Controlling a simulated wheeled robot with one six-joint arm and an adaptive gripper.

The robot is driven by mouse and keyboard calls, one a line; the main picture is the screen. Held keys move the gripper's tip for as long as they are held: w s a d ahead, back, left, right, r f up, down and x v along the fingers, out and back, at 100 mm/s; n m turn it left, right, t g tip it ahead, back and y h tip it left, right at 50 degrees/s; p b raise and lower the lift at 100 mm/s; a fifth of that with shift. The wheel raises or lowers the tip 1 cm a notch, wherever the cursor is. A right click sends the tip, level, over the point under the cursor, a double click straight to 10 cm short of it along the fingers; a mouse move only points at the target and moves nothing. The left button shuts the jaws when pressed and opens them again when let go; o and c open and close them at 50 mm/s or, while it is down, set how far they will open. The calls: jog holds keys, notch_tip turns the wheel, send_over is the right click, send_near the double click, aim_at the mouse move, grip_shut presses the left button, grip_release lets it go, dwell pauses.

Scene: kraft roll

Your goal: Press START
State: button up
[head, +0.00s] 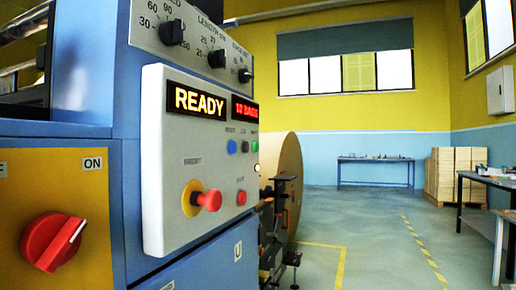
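The grey control panel (200,160) stands on the blue machine at the left, seen at a slant. Its display (198,101) reads READY in yellow letters. A row of small buttons sits under the red display at the panel's right side. It includes a blue button (231,147) at its left end and a green button (245,146) right of it. Their labels are too small to read, so I cannot tell for sure which is START. My gripper is not recognisable in this view.
A red mushroom button (208,200) on a yellow base sticks out of the panel, with a small red button (241,198) right of it. A red rotary switch (52,242) marked ON is at lower left. Behind stands a large brown roll (288,175).

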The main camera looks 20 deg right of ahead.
grip_shut()
dwell(1.4)
